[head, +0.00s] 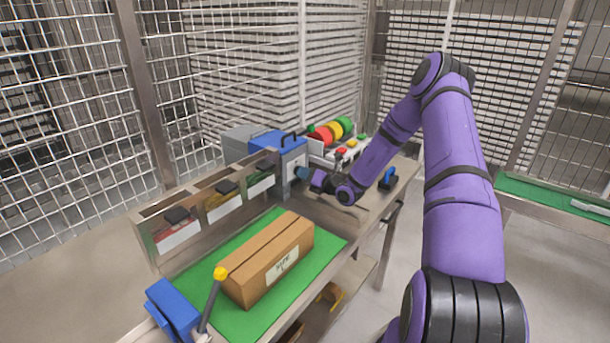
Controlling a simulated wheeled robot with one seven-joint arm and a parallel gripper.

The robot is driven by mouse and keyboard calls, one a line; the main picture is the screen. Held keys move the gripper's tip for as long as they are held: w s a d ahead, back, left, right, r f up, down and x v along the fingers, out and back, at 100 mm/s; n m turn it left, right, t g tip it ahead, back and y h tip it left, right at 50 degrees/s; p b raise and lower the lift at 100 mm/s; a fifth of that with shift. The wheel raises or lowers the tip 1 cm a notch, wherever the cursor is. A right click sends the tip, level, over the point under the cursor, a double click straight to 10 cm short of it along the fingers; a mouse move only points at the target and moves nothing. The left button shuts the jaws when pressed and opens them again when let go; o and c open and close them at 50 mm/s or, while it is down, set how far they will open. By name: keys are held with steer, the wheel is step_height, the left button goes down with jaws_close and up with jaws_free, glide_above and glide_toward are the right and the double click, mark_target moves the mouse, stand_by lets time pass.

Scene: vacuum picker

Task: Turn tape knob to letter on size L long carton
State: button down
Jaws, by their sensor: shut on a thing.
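The long brown carton (262,250) lies on a green mat (225,321) on the bench. A pale label (282,265) on its near side reads "SIZE", but its letter is too small to read. The blue and grey tape machine (277,143) stands at the far end of the bench, with a pale panel facing the carton. My gripper (303,173) is at this panel, shut on the tape knob. The knob and its letters are hidden or too small to make out.
Compartments with dark-handled bins (223,199) line the back of the bench. Red, yellow and green rolls (331,132) stand beyond the machine. A small blue tool (388,179) lies right of my gripper. A blue device (173,309) with a yellow-tipped lever (217,283) is at the near corner.

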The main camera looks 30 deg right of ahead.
steer(key=shift+f+m, duration=0.1)
steer(key=shift+m, duration=0.4)
steer(key=shift+s, duration=0.1)
steer(key=c, duration=1.1)
jaws_free()
steer(key=v, duration=1)
steer(key=shift+s+d, duration=0.15)
steer(key=shift+s, duration=0.2)
